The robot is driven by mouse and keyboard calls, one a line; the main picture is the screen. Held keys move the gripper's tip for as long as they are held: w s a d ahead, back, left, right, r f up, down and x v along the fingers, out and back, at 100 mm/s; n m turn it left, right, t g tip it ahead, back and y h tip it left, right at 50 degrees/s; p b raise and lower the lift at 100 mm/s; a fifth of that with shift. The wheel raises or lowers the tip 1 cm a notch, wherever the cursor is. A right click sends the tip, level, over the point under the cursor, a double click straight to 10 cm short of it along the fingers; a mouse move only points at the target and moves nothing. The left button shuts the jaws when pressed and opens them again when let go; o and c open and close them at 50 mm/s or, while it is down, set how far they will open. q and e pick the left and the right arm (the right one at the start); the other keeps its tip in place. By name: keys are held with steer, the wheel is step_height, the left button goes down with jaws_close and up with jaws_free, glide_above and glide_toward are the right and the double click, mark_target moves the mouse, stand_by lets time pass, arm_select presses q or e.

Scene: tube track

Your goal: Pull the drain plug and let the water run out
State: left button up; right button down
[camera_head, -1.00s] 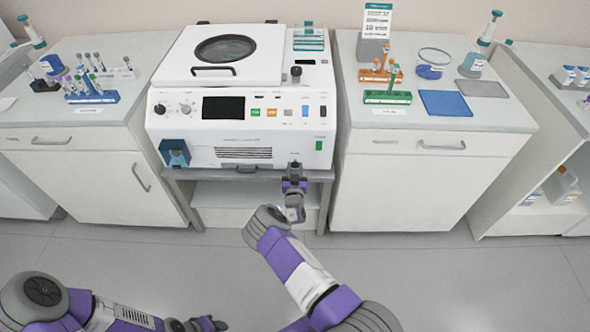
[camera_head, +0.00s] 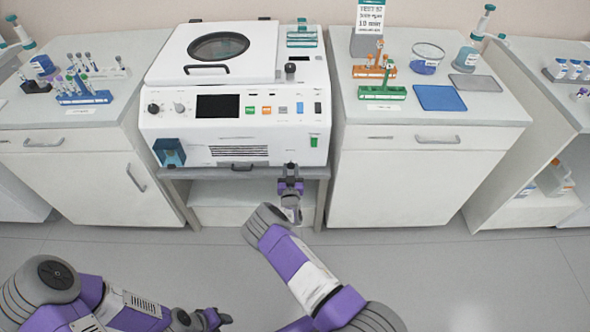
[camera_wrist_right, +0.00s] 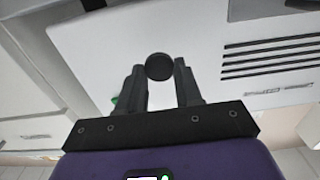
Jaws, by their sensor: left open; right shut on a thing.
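The white machine (camera_head: 235,100) stands on a low grey stand in the middle of the head view. My right gripper (camera_head: 290,166) is at the lower right of its front face. In the right wrist view the right gripper (camera_wrist_right: 159,80) is shut on a small round dark plug (camera_wrist_right: 159,66) between its fingertips. The head view does not show the plug clearly, and I cannot tell whether it is still seated. No running water is visible. My left gripper (camera_head: 222,318) is open and empty, low in the head view, away from the machine.
A left cabinet (camera_head: 85,185) with tube racks and a right cabinet (camera_head: 420,180) with racks, a blue mat (camera_head: 440,98) and a beaker (camera_head: 427,60) flank the machine. A bluish square fitting (camera_head: 170,152) is at the machine's lower left. The floor in front is clear.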

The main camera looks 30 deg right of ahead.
steer(key=c, duration=0.7)
jaws_free()
steer(key=shift+s+a, duration=0.1)
steer(key=shift+s, duration=0.05)
steer(key=shift+c, duration=0.2)
steer(key=shift+s, duration=0.1)
steer(key=p+v, duration=0.2)
steer(key=v, duration=0.5)
steer(key=shift+s, duration=0.2)
steer(key=shift+a, duration=0.1)
